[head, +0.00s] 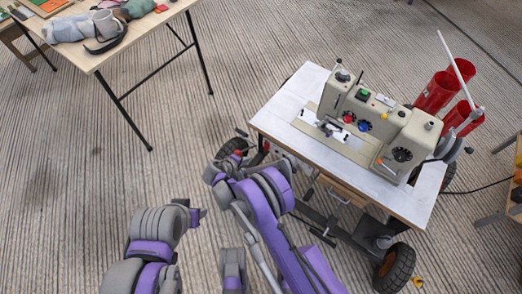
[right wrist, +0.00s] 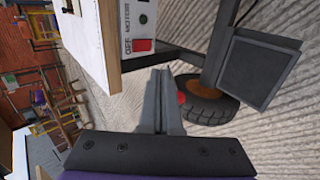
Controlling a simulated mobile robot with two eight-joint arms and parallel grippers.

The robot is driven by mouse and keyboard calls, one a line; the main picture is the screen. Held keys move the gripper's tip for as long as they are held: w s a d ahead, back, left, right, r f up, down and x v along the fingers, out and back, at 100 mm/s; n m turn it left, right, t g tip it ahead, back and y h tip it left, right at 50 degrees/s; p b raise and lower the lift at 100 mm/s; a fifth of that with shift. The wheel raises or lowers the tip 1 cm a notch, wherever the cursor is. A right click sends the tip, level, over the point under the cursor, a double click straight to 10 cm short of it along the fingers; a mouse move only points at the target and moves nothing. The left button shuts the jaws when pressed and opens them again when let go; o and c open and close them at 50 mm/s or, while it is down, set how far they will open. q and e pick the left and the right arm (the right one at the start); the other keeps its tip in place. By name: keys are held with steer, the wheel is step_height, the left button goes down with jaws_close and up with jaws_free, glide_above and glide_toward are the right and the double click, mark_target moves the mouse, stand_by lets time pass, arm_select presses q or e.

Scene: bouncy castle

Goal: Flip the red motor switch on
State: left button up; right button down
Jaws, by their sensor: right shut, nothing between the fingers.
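The red motor switch (right wrist: 139,45) sits on a pale control panel with dark lettering, under the edge of the white tabletop (right wrist: 96,45). My right gripper (right wrist: 161,75) is shut and empty. In the right wrist view its fingertips lie just below the switch in the picture, and I see no contact. In the head view my right arm reaches up to the left end of the sewing table (head: 290,105), where the fingers are hard to make out. My left arm shows at the lower left, but its fingers do not show.
A beige sewing machine (head: 365,120) stands on the table, with red cones (head: 436,92) behind. A black wheel (right wrist: 207,104) and a dark grey box (right wrist: 255,68) are close right of my right gripper. Another cluttered table (head: 150,18) stands at upper left. Open floor lies between.

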mark_target(267, 146)
steer(key=w+r+b+x, duration=0.1)
steer(key=b+x, duration=0.1)
steer(key=x, duration=1.1)
steer(key=shift+w+d+r, duration=0.15)
steer(key=shift+w+d, duration=0.05)
steer(key=shift+d, duration=0.25)
